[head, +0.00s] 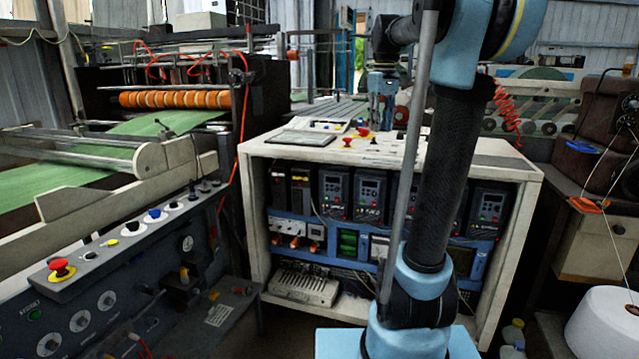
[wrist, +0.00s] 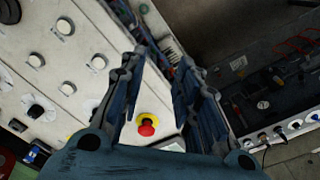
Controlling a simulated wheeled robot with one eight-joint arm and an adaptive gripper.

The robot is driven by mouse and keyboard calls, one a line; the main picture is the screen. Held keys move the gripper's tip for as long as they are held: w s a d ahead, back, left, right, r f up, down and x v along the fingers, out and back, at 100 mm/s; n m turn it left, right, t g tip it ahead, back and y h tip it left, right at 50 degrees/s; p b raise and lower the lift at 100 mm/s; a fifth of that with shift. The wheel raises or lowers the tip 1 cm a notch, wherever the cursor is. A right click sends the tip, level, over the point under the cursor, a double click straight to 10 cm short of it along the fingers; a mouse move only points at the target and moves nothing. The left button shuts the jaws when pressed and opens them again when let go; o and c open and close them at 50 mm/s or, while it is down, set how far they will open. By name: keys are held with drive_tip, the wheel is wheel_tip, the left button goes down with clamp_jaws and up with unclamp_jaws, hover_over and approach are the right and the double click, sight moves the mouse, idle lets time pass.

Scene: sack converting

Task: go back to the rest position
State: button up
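A red mushroom button (wrist: 147,125) on a yellow base shows beyond the fingers, near the palm. It is on a pale panel with several round knobs (wrist: 68,88). I cannot tell the exact gap between the fingertips and the panel.
The cabinet holds drive units (head: 369,196) on its open front shelves. A machine with green sheet (head: 60,185) and a knob console (head: 155,230) stands at left. A white thread cone (head: 605,322) and a brown machine (head: 600,130) stand at right.

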drive_tip(key=s+f+m+t, duration=0.1)
drive_tip(key=s+f+m, duration=0.3)
drive_tip(key=s+f, duration=2.5)
wheel_tip(320, 180, down, 3)
drive_tip(key=shift+a+r+t, duration=0.1)
drive_tip(key=shift+a+t, duration=0.05)
drive_tip(key=shift+t, duration=0.25)
drive_tip(key=shift+w+f, duration=0.2)
drive_tip(key=shift+w, duration=0.25)
